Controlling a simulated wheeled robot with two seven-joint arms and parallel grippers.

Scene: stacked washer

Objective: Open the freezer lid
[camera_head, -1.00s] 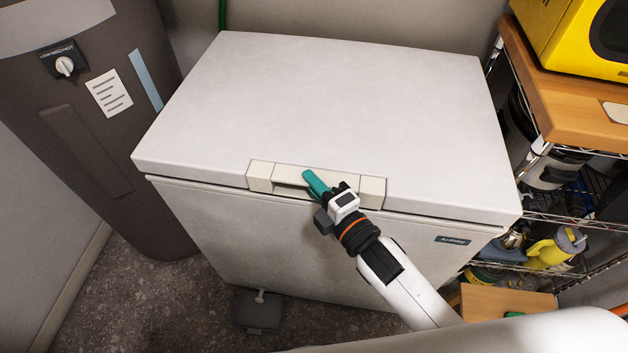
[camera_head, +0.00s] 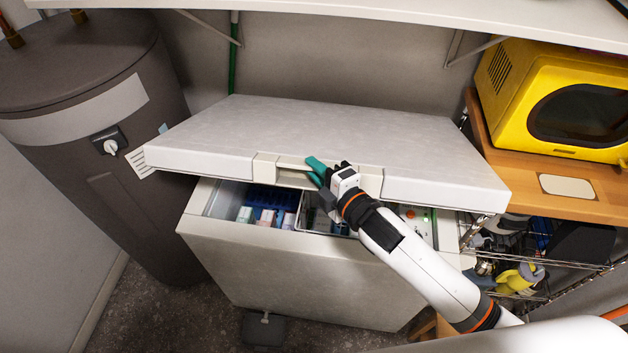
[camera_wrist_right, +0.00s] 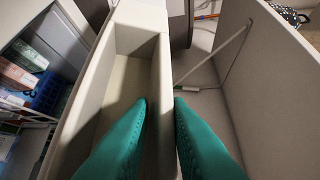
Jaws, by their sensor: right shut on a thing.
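The white chest freezer's lid (camera_head: 330,137) is tilted up at its front, with a gap above the freezer body (camera_head: 285,270). The lid's handle (camera_head: 265,168) is a pale recessed bar at the middle of its front edge. My right gripper (camera_head: 317,168) is at the handle, its teal fingers shut on the handle's bar. In the right wrist view the fingers (camera_wrist_right: 160,125) straddle one wall of the handle (camera_wrist_right: 128,75). My left gripper is not in view.
Boxes and a blue basket (camera_head: 268,200) show inside the freezer. A dark water heater (camera_head: 90,120) stands at left. A white shelf (camera_head: 380,8) runs above the lid.

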